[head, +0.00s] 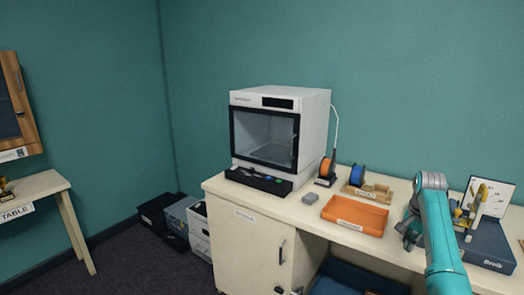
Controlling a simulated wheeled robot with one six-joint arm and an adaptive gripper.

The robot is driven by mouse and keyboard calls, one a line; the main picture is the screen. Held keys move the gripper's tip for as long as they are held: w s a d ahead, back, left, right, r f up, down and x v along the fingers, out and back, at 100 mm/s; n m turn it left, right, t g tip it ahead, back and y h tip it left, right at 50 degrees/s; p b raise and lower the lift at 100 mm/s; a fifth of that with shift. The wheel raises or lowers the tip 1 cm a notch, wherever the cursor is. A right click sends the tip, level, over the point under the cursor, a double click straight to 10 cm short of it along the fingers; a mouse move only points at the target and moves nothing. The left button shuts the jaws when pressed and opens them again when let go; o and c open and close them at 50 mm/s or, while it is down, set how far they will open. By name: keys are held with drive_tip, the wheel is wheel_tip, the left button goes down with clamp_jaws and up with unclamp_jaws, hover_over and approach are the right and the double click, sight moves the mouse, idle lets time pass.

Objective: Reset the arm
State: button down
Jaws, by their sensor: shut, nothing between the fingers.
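My teal arm rises at the right of the head view, in front of the desk. Its upper joint is folded over, and my gripper (408,238), small and dark grey, hangs on the left side of the arm. The gripper is shut and holds nothing. It is right of the orange tray (352,225) and appears apart from it. The fingertips are small and partly hard to make out.
A white 3D printer (310,120) stands on the desk (224,188). Behind the tray are orange (325,168) and blue (356,175) spools. A blue-based display (490,247) sits right of my arm. Boxes (180,215) stand on the floor left of the desk.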

drive_tip(key=s+a+f+n+t+h, duration=0.15)
drive_tip(key=s+a+f, duration=0.3)
drive_tip(key=f, duration=0.85)
drive_tip(key=s+a+f+n+t+y, duration=0.1)
drive_tip(key=s+a+f+n+t, duration=0.3)
drive_tip(key=f, duration=1)
drive_tip(key=s+a+f+t, duration=0.1)
drive_tip(key=s+a+f, duration=0.4)
drive_tip(key=s, duration=0.4)
drive_tip(key=s+a+f, duration=0.6)
drive_tip(key=s, duration=0.2)
drive_tip(key=s+a+r+n+t, duration=0.1)
drive_tip(key=s+a+r, duration=0.1)
drive_tip(key=s, duration=0.5)
drive_tip(key=s+a+r+n+t, duration=0.1)
drive_tip(key=s+a+r+t, duration=0.15)
drive_tip(key=s, duration=0.55)
drive_tip(key=s+a+r+n, duration=0.2)
drive_tip(key=s+r, duration=0.1)
drive_tip(key=s, duration=0.4)
drive_tip(key=s+a+r+n+t, duration=0.1)
drive_tip(key=s+r+t, duration=0.1)
drive_tip(key=s+r, duration=0.6)
drive_tip(key=s+a+r+n+t, duration=0.1)
drive_tip(key=s+r, duration=0.6)
drive_tip(key=r, duration=0.7)
drive_tip(key=shift+s+a+r+n+t, duration=0.25)
drive_tip(key=shift+s+a+n+t, duration=0.1)
drive_tip(key=shift+t, duration=0.15)
